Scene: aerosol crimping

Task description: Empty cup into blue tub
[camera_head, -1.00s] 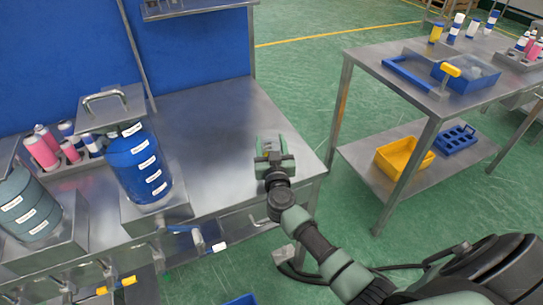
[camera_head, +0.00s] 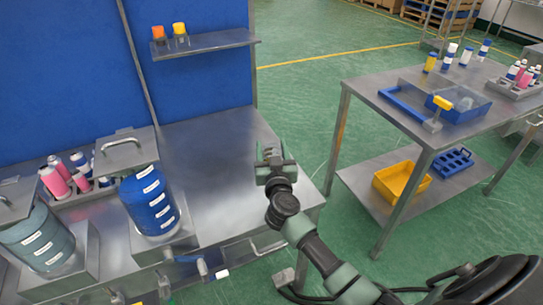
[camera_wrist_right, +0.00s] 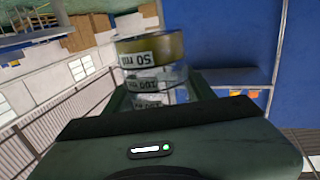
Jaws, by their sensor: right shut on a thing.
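My right gripper (camera_head: 272,158) is over the right end of the steel bench. It is shut on a clear measuring cup (camera_wrist_right: 157,72), which the right wrist view shows between the fingers. The cup has 50 ml and 100 ml marks that read upside down in that view. Yellowish liquid fills the band by the 50 ml mark. In the head view the gripper hides most of the cup. An open blue tub (camera_head: 478,113) stands on the right-hand table, well apart from the gripper, with something clear inside. My left gripper is out of view.
A blue drum (camera_head: 150,203) and a grey-green drum (camera_head: 37,240) stand on the left of the bench (camera_head: 222,140). A wall shelf (camera_head: 215,43) holds an orange and a yellow item. Green floor separates the tables.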

